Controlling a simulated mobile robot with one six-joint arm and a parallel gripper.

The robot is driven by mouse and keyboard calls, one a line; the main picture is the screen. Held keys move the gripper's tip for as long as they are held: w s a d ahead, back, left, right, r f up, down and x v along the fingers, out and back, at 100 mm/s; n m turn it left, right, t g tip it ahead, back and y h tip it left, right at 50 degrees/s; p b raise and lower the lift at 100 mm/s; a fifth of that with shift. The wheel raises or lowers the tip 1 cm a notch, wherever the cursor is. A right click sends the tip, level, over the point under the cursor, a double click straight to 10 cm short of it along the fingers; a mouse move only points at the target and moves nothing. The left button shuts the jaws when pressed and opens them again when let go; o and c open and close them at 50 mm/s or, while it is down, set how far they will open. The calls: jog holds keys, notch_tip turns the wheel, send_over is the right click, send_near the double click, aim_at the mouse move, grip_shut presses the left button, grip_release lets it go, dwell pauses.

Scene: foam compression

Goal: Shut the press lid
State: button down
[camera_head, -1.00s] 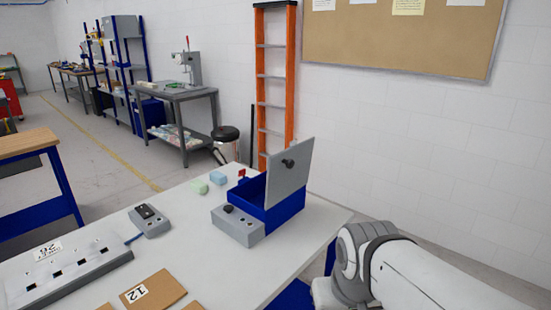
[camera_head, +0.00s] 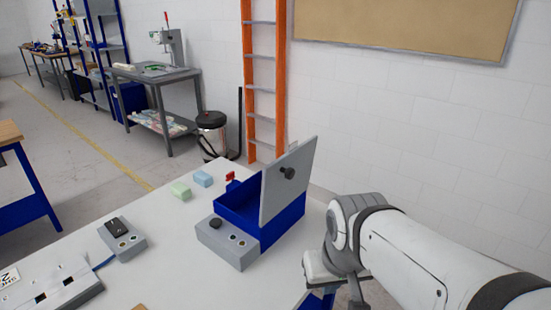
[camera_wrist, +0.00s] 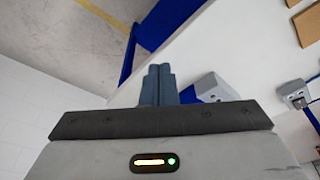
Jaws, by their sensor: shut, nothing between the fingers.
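The press is a blue box (camera_head: 240,212) at the table's far right corner, with a grey control box (camera_head: 228,243) at its front. Its grey lid (camera_head: 290,185) with a black knob stands open, nearly upright. My arm is to the right of the press in the head view; my gripper's fingers do not show clearly there. In the wrist view my gripper (camera_wrist: 158,84) has its two fingers together, with nothing between them. The control box (camera_wrist: 211,87) shows just right of the fingers there, with a bit of blue beside it. The fingers hide part of the press.
Green (camera_head: 180,191) and light blue (camera_head: 202,179) foam blocks lie left of the press. A small grey control unit (camera_head: 122,239) sits further left on the white table (camera_head: 165,255).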

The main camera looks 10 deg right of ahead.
jog(key=shift+d, duration=0.15)
jog(key=w+d+r+m+t+b, duration=0.2)
jog(key=w+r+m+t+b, duration=0.15)
jog(key=w+r, duration=0.45)
jog(key=w+d+r+m+t+b, duration=0.15)
jog(key=w+r+m, duration=0.25)
jog(key=w, duration=0.9)
jog(key=w+a+f, duration=0.3)
jog(key=w+f, duration=0.4)
jog(key=w, duration=0.1)
jog(key=shift+w+a+y+p, duration=0.3)
jog(key=shift+w+p, duration=0.05)
jog(key=shift+p, duration=0.1)
